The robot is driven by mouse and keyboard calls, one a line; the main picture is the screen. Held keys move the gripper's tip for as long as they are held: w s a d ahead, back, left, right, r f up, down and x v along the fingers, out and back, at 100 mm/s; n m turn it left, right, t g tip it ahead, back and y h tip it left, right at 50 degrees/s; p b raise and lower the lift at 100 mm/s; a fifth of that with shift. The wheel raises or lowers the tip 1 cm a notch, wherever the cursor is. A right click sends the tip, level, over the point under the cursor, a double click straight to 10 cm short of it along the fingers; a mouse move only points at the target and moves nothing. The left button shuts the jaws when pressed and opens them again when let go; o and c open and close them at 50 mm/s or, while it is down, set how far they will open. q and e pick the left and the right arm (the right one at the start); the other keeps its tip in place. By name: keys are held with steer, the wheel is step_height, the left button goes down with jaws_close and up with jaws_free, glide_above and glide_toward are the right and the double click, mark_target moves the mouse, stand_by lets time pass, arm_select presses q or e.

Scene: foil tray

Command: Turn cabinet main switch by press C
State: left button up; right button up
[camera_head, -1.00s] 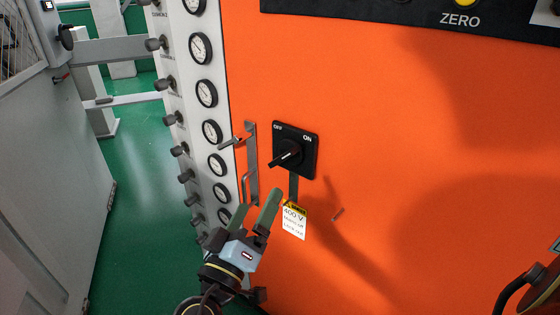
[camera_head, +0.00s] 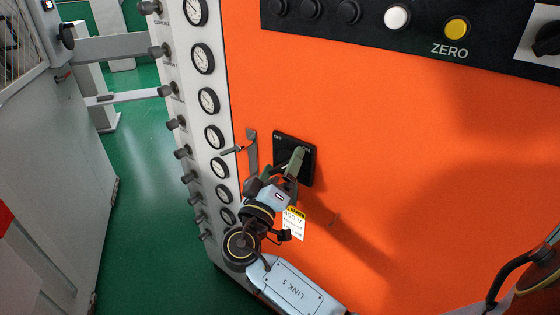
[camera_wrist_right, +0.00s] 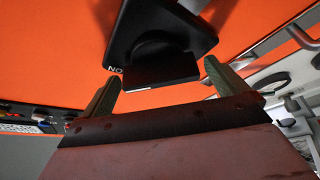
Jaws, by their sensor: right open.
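The cabinet main switch (camera_head: 284,141) is a black square plate with OFF and ON marks on the orange cabinet front (camera_head: 400,140). In the head view my right gripper (camera_head: 297,156) is in front of it and hides most of the knob. In the right wrist view the dark knob (camera_wrist_right: 160,72) sits between the two green fingers of my right gripper (camera_wrist_right: 164,72), which is open. I cannot tell whether either finger touches the knob. My left gripper is not in view.
A column of gauges (camera_head: 209,100) and knobs lines the white left side. A black button panel (camera_head: 430,32) runs along the top.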

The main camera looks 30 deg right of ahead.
steer(key=shift+w+d, duration=0.1)
steer(key=shift+d, duration=0.05)
steer(key=c, duration=1)
